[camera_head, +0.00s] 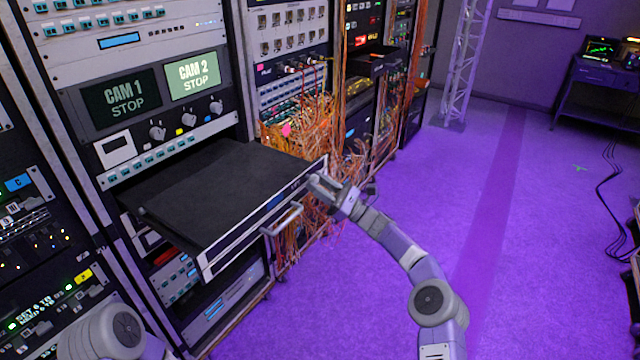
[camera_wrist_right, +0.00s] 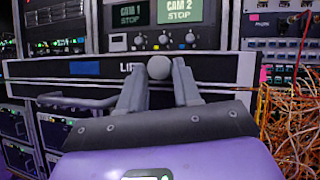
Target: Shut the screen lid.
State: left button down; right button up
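The screen lid (camera_head: 222,187) is a wide, flat black panel on a drawer pulled out from the rack. It lies about level in the head view, and I see no screen face. Its front panel (camera_wrist_right: 220,68) fills the right wrist view, with a partly hidden label starting "LIF". My right gripper (camera_head: 325,187) is at the right end of this front edge. In the right wrist view its fingers (camera_wrist_right: 160,72) stand on both sides of a round grey knob (camera_wrist_right: 159,67) and appear to touch it. My left gripper is out of view; only part of that arm shows.
A silver handle (camera_head: 282,219) sticks out from the drawer front. Tangled orange cables (camera_head: 318,135) hang right beside the drawer. A truss post (camera_head: 465,60) stands farther back, and a desk (camera_head: 600,80) is at the far right.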

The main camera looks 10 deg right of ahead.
jog(key=o, duration=0.4)
jog(key=shift+w+a+f, duration=0.15)
jog(key=shift+f, duration=0.5)
jog(key=shift+c, duration=0.2)
jog(key=shift+r, duration=0.3)
jog(key=p+v, duration=0.1)
jog(key=v, duration=0.6)
jog(key=shift+s+d+f+p, duration=0.15)
jog(key=shift+s+d+p, duration=0.1)
jog(key=shift+p, duration=0.05)
